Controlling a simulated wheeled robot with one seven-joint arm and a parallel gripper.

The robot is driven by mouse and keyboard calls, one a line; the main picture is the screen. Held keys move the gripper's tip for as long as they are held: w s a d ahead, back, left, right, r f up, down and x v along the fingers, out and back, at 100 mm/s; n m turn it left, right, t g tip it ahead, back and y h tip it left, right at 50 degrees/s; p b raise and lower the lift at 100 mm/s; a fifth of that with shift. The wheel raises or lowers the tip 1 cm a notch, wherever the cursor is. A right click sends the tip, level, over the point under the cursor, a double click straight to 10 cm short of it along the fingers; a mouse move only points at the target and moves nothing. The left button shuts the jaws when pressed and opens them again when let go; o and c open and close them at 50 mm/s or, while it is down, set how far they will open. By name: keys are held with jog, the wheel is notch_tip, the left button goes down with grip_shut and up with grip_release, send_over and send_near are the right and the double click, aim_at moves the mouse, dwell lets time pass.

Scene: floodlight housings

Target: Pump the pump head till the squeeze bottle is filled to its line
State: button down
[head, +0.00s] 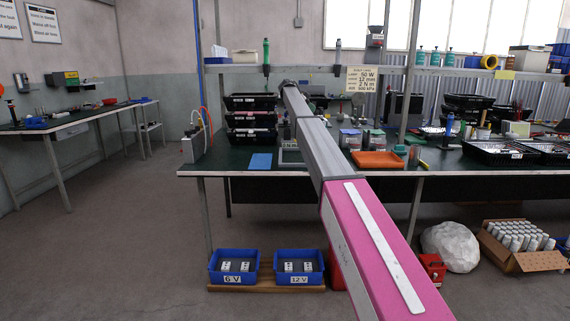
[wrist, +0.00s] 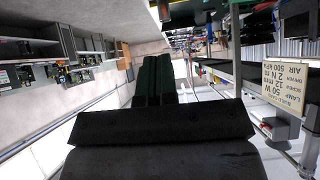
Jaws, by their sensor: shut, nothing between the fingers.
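My gripper (wrist: 156,62) is shut, its two dark fingers side by side with nothing between them in the wrist view. In the head view my arm reaches away over the middle bench, and its dark end (head: 287,86) is near the black stacked trays. I cannot identify the pump head or the squeeze bottle for certain. Several small teal bottles with dark tops (head: 435,57) stand on the shelf at the back right, far from my gripper. A small dark-topped item (head: 11,108) stands on the left bench, too small to name. No fill line is visible.
Blue bins (head: 234,266) sit below. Left floor is clear.

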jog(key=s+d+f+n+y, duration=0.25)
jog(key=s+f+n, duration=0.25)
jog(key=s+f, duration=1.15)
jog(key=s+d+f+n+y, duration=0.25)
jog(key=s+f+n, duration=0.25)
jog(key=s+f, duration=1.15)
jog(key=s+f+n+y, duration=0.1)
jog(key=s+f, duration=0.4)
jog(key=s, duration=0.7)
jog(key=s+f+n+y, duration=0.2)
jog(key=s+f+n, duration=0.2)
jog(key=s, duration=0.8)
jog(key=s+f+n+y, duration=0.2)
jog(key=s+f, duration=0.6)
jog(key=s, duration=0.4)
jog(key=shift+s+f+n, duration=0.15)
jog(key=shift+f+n, duration=0.1)
jog(key=shift+n, duration=0.35)
